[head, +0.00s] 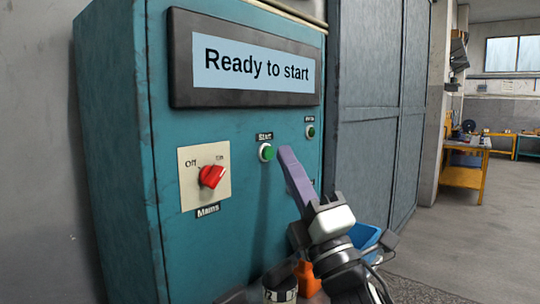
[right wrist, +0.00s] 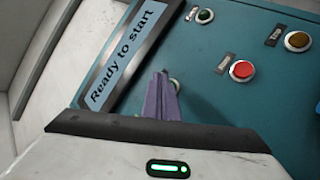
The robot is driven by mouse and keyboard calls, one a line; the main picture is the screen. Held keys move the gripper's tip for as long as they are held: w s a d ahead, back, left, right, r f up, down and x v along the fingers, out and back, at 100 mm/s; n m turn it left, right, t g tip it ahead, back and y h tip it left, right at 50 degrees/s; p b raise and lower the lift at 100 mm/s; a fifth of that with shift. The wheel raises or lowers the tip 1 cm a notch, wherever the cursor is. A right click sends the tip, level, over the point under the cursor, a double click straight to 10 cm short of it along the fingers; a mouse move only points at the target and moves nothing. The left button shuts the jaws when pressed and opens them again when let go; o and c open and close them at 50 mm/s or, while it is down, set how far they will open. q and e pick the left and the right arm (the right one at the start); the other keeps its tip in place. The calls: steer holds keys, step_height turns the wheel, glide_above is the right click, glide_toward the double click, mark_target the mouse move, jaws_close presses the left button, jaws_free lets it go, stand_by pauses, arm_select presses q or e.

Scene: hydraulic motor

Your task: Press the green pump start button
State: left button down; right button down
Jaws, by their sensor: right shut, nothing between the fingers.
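The green start button (head: 267,152), in a pale ring under a "Start" label, sits on the teal cabinet (head: 240,215). My right gripper (head: 284,156) is shut and empty, its purple fingers pointing at the panel. In the head view its tip shows just right of the button. In the right wrist view the shut fingers (right wrist: 162,85) cover most of the start button, leaving part of its ring (right wrist: 175,86) in sight. I cannot tell whether the tip touches the panel. My left gripper is not in view.
The display (head: 253,68) reads "Ready to start". The red mains switch (head: 211,176) is left of the start button. The wrist view shows another green button (right wrist: 205,16), a red button (right wrist: 241,71) and an amber one (right wrist: 298,40). A blue bin (head: 366,236) stands low behind my right arm.

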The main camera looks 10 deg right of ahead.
stand_by(0.3)
stand_by(0.9)
stand_by(0.7)
steer(key=shift+w+a, duration=0.1)
steer(key=shift+w+a, duration=0.2)
stand_by(0.5)
